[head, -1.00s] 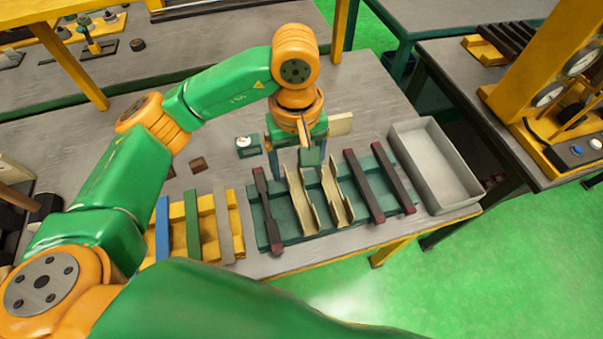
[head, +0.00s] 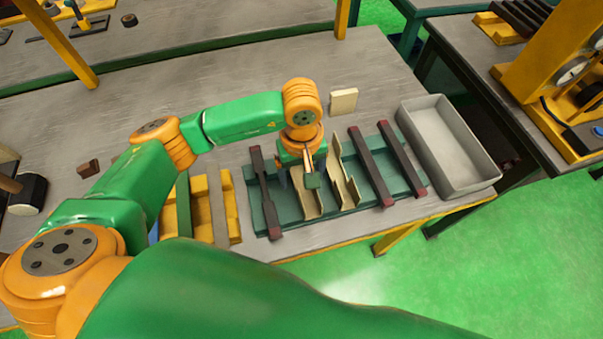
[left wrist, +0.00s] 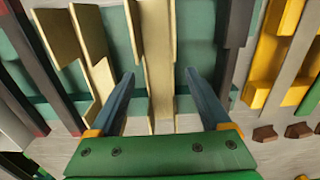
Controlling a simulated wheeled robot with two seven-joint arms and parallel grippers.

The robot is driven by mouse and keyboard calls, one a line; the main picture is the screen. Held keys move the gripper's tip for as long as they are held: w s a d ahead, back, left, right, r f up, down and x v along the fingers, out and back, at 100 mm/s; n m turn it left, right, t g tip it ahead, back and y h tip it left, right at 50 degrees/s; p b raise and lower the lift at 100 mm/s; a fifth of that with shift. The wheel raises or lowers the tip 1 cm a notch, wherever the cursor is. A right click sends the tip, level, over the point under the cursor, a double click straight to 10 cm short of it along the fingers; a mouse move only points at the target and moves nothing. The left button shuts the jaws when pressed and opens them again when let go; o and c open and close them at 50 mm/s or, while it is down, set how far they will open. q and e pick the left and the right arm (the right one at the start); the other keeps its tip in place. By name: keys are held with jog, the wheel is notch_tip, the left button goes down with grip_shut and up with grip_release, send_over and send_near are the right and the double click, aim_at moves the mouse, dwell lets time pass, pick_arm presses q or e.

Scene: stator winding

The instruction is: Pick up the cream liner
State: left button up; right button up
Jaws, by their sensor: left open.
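Two cream liners, long folded channels, lie side by side on the green rack (head: 411,172). My left gripper (head: 300,181) is open over the left cream liner (head: 308,205). In the left wrist view this liner (left wrist: 158,50) runs between the spread fingers of my gripper (left wrist: 159,75). I cannot tell whether the fingers touch it. The other cream liner (head: 345,185) lies just to the right; it also shows in the left wrist view (left wrist: 92,45), outside the fingers. The gripper hides part of the left liner in the head view. My right gripper is not in view.
Dark bars with red ends (head: 371,165) lie on the rack beside the liners. A grey bin (head: 447,180) stands to the right. A yellow rack (head: 229,205) with coloured strips is to the left. A cream block (head: 344,101) lies behind on the bench.

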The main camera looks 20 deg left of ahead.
pick_arm(q)
jog(key=shift+w+f, duration=0.1)
jog(key=shift+f, duration=0.1)
jog(key=shift+c, duration=0.9)
jog(key=c, duration=0.9)
jog(key=shift+r, duration=0.1)
